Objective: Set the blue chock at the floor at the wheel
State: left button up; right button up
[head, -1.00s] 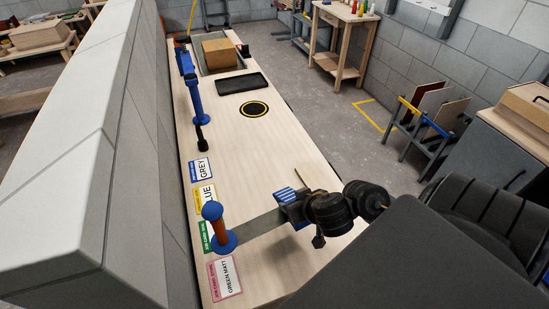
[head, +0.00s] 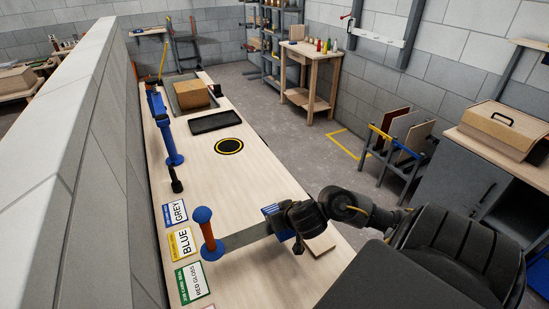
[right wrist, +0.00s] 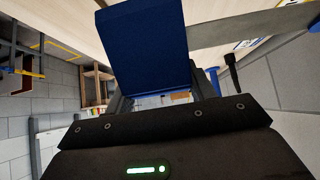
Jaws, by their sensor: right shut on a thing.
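The blue chock (right wrist: 145,45) fills the top middle of the right wrist view, in front of my right gripper. My right gripper (head: 286,222) is shut on it above the near part of the bench. My fingertips are largely hidden behind the chock in the wrist view. I see no wheel in any view. My left gripper is not in view.
The long bench (head: 235,180) carries a grey strip (head: 246,238), a blue-and-orange post (head: 207,235), colour cards, a black tray (head: 215,122) and a cardboard box (head: 194,93). A block wall (head: 60,170) runs along the left. Grey floor (head: 300,135) is clear beyond the bench.

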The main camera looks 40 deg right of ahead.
jog(key=w+d+f+b, duration=0.1)
jog(key=w+f+b, duration=0.1)
jog(key=f, duration=0.1)
jog(key=w+d+f+b, duration=0.1)
jog(key=b, duration=0.1)
jog(key=shift+w+d+f, duration=0.1)
jog(key=shift+d+f, duration=0.2)
jog(key=shift+f, duration=0.05)
jog(key=shift+w+d+f, duration=0.25)
jog(key=shift+w+d, duration=0.05)
jog(key=shift+w, duration=0.1)
jog(key=f+b, duration=0.2)
jog(key=f, duration=0.1)
jog(key=f+b, duration=0.1)
jog(key=b, duration=0.1)
jog(key=shift+w+d+f, duration=0.15)
jog(key=shift+w+d, duration=0.15)
jog(key=shift+a, duration=0.1)
jog(key=o, duration=1.4)
